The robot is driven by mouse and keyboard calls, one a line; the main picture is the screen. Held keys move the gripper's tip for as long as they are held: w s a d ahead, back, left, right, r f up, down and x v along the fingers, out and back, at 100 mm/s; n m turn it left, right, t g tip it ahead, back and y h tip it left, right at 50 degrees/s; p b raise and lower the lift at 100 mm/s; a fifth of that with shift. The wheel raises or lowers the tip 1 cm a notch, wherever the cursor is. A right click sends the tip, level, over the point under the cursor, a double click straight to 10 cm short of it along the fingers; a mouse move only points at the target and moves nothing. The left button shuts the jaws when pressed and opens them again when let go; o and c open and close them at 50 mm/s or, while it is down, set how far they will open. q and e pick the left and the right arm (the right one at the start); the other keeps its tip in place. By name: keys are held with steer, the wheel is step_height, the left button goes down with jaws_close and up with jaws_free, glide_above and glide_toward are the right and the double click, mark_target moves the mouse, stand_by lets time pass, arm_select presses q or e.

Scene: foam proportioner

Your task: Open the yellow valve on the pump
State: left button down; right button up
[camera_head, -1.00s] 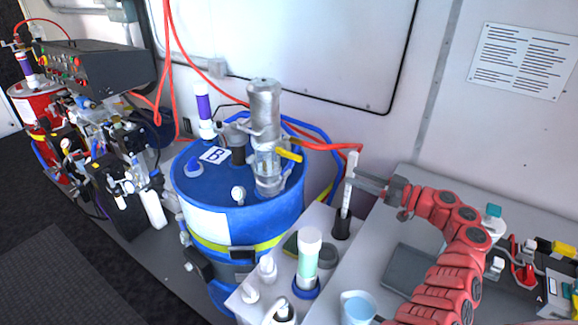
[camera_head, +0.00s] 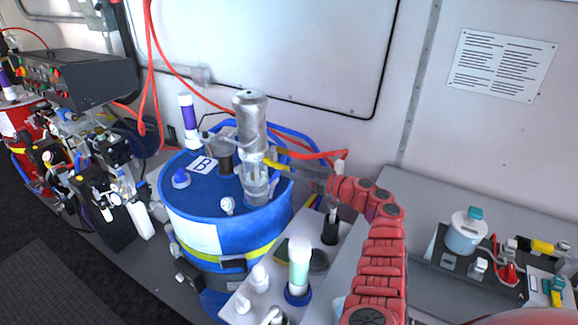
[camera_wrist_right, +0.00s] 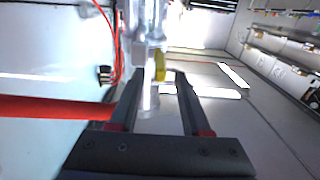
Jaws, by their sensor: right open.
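The pump (camera_head: 250,125) is a grey metal cylinder standing upright on the lid of a blue drum (camera_head: 185,215) labelled B. Its yellow valve (camera_head: 272,162) is a small lever on the pump's right side. My right gripper (camera_head: 288,168) reaches in from the right, with its fingertips at the lever. In the right wrist view, my right gripper (camera_wrist_right: 168,78) is open, and the yellow valve (camera_wrist_right: 160,66) shows at the gap between its fingertips. I cannot tell whether the fingers touch it. My left gripper is not in view.
Red hoses (camera_head: 300,153) run behind the pump and along the wall. A purple-and-white tube (camera_head: 188,112) stands at the drum's back left. Bottles (camera_head: 300,262) stand on the light shelf in front.

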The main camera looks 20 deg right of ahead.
steer(key=shift+x, duration=0.9)
jaws_close()
stand_by(0.8)
